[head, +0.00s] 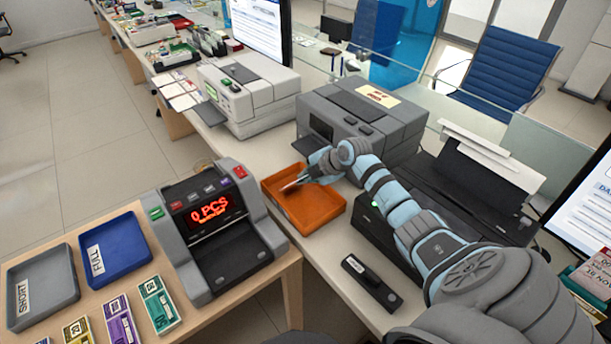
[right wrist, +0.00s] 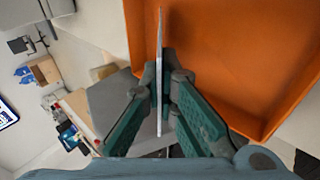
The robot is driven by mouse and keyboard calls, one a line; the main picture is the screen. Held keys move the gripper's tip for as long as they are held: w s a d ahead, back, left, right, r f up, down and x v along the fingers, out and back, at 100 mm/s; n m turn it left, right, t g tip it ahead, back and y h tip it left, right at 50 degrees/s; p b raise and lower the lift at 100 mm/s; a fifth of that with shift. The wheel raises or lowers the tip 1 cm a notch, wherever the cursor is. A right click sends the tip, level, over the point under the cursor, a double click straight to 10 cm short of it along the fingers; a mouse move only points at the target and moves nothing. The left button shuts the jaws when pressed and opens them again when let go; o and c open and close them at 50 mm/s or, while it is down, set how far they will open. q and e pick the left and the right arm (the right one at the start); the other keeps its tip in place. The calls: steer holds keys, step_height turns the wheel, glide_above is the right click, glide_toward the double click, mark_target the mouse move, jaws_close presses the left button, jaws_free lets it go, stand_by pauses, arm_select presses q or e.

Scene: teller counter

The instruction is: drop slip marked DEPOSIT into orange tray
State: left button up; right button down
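The orange tray (head: 308,205) stands on the counter between the money counting machine and a grey printer-like machine; it also fills the upper right of the right wrist view (right wrist: 265,50). My right gripper (head: 308,177) is over the tray's back left part. In the right wrist view its fingers (right wrist: 160,72) are shut on a thin slip (right wrist: 160,38), seen edge-on. The slip (head: 290,185) is a small pale sliver in the head view, and its marking cannot be read. My left gripper is not in view.
The counting machine (head: 212,228) is left of the tray, and the grey machine (head: 362,115) is behind it. Blue (head: 115,250) and grey (head: 42,286) trays and banknote bundles (head: 158,304) lie on the left desk.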

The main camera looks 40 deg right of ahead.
steer(key=shift+r, duration=0.1)
steer(key=c, duration=1.7)
jaws_free()
step_height(320, 180, up, 7)
steer(key=p, duration=0.6)
steer(key=shift+r, duration=0.1)
